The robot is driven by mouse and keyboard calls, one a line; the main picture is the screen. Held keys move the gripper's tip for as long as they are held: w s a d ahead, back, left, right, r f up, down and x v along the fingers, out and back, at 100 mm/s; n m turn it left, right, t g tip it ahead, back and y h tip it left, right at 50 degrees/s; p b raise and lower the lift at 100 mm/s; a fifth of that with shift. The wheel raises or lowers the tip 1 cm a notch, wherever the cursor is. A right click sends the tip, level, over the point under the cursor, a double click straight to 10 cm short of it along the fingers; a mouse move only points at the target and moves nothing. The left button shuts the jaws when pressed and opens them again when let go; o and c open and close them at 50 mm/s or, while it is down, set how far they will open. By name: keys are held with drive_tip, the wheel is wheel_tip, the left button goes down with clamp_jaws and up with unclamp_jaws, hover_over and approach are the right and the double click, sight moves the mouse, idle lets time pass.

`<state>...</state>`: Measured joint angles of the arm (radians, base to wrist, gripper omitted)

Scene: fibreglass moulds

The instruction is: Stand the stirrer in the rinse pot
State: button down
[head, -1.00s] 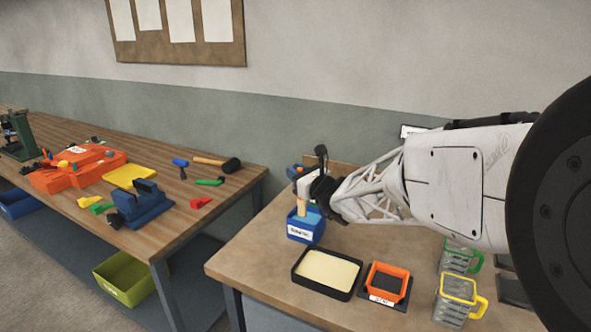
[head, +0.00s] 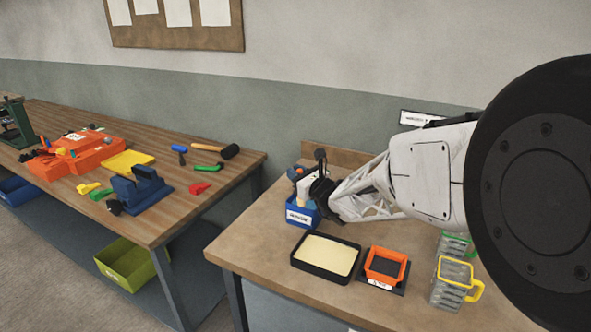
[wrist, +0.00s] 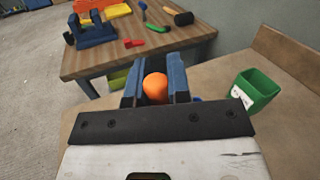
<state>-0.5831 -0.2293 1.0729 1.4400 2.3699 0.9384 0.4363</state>
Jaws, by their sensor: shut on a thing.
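My gripper (head: 296,174) is shut on the stirrer, whose round orange end (wrist: 156,87) shows between the two blue fingers in the wrist view. In the head view, my gripper is right above a blue pot (head: 299,216) with a white label that I cannot read clearly. The stirrer's lower part is hidden now, so I cannot tell how deep it is in the blue pot. A green pot (wrist: 256,90) with a white label stands to the right in the wrist view. I cannot read which pot is the rinse pot.
A black tray with a cream filling (head: 325,257), an orange frame mould (head: 385,265) and green and yellow-rimmed jugs (head: 453,281) stand on the bench to the front right. A wooden backboard (head: 338,155) edges the bench. Another table (head: 165,215) with tools stands left across a gap.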

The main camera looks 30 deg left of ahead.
drive_tip(key=shift+w+f, duration=0.15)
drive_tip(key=shift+f, duration=1.1)
drive_tip(key=c, duration=1)
unclamp_jaws()
drive_tip(key=shift+d, duration=0.2)
drive_tip(key=v, duration=0.7)
drive_tip(key=shift+d, duration=0.15)
drive_tip(key=shift+f, duration=0.1)
